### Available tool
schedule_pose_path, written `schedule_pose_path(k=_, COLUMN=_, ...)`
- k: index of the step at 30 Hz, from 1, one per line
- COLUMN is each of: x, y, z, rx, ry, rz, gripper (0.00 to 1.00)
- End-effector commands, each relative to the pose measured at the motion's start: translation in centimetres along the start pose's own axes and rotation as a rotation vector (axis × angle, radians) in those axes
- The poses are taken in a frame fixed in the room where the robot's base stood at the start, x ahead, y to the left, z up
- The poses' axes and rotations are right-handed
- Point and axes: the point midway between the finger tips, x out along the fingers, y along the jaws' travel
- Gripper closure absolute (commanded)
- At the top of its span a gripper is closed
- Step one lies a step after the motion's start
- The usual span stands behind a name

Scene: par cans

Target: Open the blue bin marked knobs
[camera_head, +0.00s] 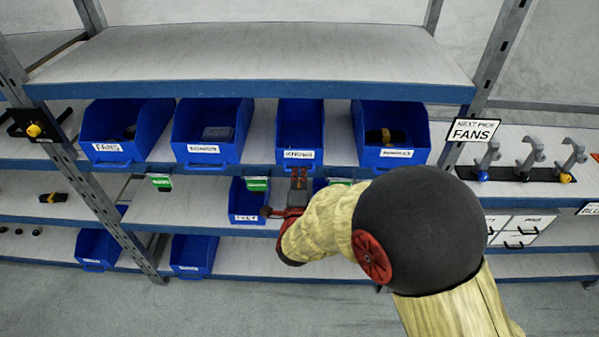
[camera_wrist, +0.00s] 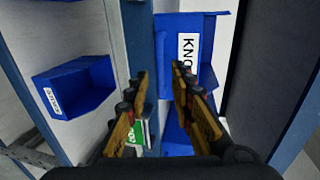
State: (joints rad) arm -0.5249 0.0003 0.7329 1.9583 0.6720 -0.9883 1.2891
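A blue bin (camera_head: 300,127) sits on the middle shelf, its white front label small but apparently reading KNOBS. In the wrist view the blue bin (camera_wrist: 172,28) is ahead, turned sideways, with the letters KNO showing and the rest of the label hidden behind a finger. My gripper (camera_head: 299,172) is just below the bin's front, pointing at the shelf. In the wrist view my gripper (camera_wrist: 162,80) has its two fingers apart, near the lower part of the bin front. Nothing is clearly held, and I cannot tell whether the fingers touch the bin.
Other blue bins stand to the left (camera_head: 212,130) and right (camera_head: 390,135) on the same shelf. A lower bin (camera_head: 243,200) and green tags (camera_head: 257,184) are close to my gripper. A steel post (camera_head: 105,205) stands at left. A NEXT PICK FANS sign (camera_head: 474,130) hangs at right.

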Motion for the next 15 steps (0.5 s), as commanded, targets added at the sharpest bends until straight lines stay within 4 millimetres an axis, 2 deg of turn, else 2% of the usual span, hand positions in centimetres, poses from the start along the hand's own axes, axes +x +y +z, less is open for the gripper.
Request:
schedule_pose_path(k=6, x=3.1, y=0.2, z=0.0, rx=-0.002, ry=0.000, rz=0.001, gripper=0.76)
schedule_pose_path(k=15, x=4.4, y=0.0, z=0.0, rx=-0.003, ry=-0.002, rz=0.000, gripper=0.76)
